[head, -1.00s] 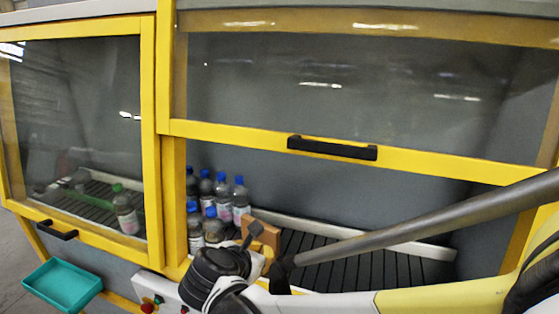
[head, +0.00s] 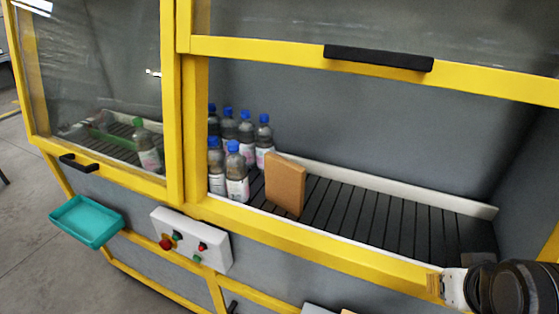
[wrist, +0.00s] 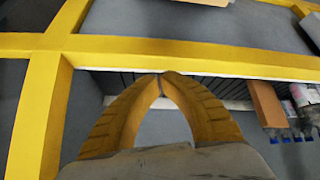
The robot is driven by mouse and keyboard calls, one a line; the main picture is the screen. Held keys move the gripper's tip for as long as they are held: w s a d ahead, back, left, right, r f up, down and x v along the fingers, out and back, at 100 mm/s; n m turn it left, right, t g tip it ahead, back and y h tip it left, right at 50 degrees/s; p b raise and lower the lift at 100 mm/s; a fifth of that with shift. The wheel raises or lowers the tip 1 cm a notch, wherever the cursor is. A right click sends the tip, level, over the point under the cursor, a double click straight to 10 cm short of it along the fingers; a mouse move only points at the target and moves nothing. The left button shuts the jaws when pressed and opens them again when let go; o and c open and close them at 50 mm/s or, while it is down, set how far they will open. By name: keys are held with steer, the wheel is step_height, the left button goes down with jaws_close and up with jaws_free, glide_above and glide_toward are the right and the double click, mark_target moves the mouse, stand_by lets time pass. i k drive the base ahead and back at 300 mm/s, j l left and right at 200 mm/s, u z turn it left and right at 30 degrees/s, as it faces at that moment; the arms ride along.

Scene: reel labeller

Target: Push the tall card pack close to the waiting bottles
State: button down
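The tall card pack (head: 285,185) is a plain brown upright block on the dark slatted conveyor, just right of the bottles. Several bottles (head: 237,182) with blue caps stand in a cluster at the conveyor's left end. A narrow strip of belt shows between the pack and the front bottle; the pack overlaps the rear right bottle in view, so contact there is unclear. My gripper (head: 434,285) is at the lower right, well apart from the pack. In the wrist view its fingers (wrist: 161,78) meet at the tips, empty. The pack (wrist: 266,103) and bottles (wrist: 302,100) show at that view's right.
A yellow frame with a raised window and black handle (head: 378,58) surrounds the opening. A white rail (head: 400,188) runs behind the belt, which is clear right of the pack. A control box (head: 190,240) and teal tray (head: 87,221) are on the front. A green-capped bottle (head: 148,148) stands behind the left window.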

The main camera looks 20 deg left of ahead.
mark_target(285, 180)
steer(key=k+j+z, duration=0.1)
steer(key=j, duration=0.55)
steer(key=k+j, duration=0.1)
steer(key=j, duration=0.5)
steer(key=i+z, duration=0.05)
